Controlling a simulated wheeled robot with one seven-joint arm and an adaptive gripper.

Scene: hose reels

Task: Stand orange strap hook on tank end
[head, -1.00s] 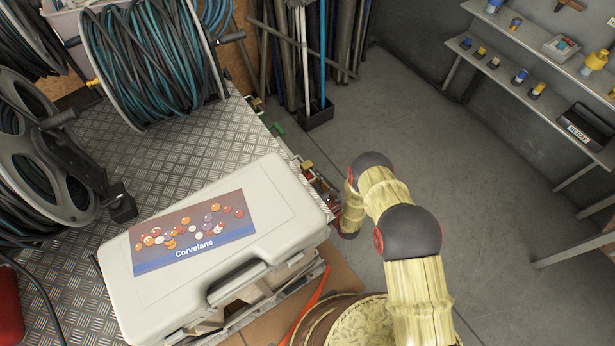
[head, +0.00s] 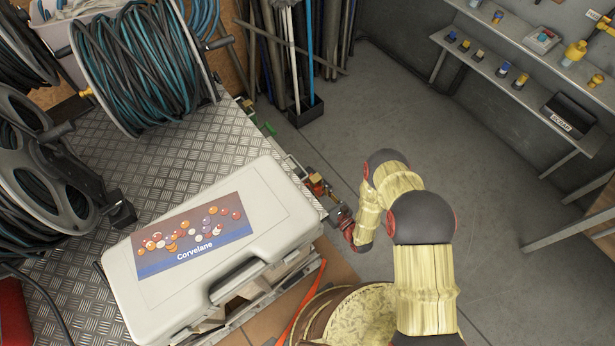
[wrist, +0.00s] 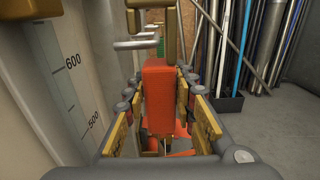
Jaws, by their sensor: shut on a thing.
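My gripper (wrist: 158,92) is shut on an orange-red block-like piece, which I take to be the orange strap hook (wrist: 158,80). It stands roughly upright between the brass-padded fingers in the wrist view. In the head view my gripper (head: 341,214) is beside the right edge of the metal-topped bench, with small red and brass parts at its tip. A pale wall with a printed scale, 500 and 600, perhaps the tank (wrist: 55,70), is close on the left in the wrist view. The tank end cannot be told in the head view.
A brass frame (wrist: 165,12) and a grey bar (wrist: 138,43) lie just beyond the held piece. A white Corvelane case (head: 215,250) and a hose reel (head: 145,65) stand on the tread-plate bench (head: 170,160). Open floor (head: 420,130) lies to the right.

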